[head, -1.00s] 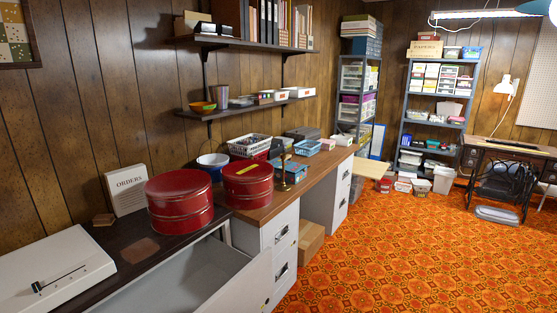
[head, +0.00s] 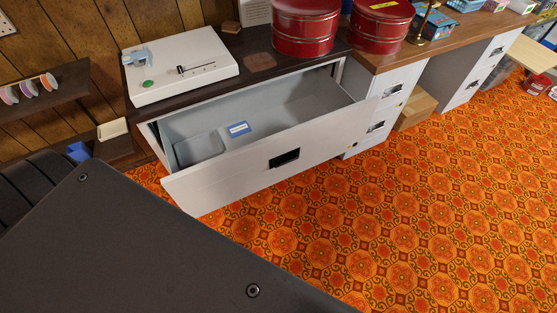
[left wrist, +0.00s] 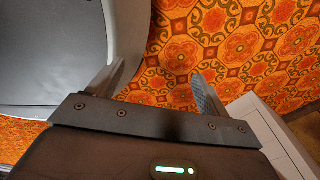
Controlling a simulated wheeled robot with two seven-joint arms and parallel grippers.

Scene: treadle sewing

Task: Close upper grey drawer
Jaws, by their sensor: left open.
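The upper grey drawer (head: 230,168) is pulled far out of the cabinet under the dark top, in the head view. Its front has a dark recessed handle (head: 285,158). A blue-and-white box (head: 238,129) and a shallow grey tray (head: 200,147) lie inside. My left gripper (left wrist: 165,78) is open and empty over the carpet in the left wrist view. A pale panelled edge (left wrist: 265,125) shows right of its fingers; I cannot tell which furniture it is. The left gripper's fingers and my right gripper do not show in the head view.
A white device (head: 180,70) and a red tin (head: 305,28) stand on the dark top (head: 250,50). A white drawer unit (head: 385,110) stands right of the open drawer. The orange carpet (head: 430,210) in front is clear. My dark body part covers the lower left.

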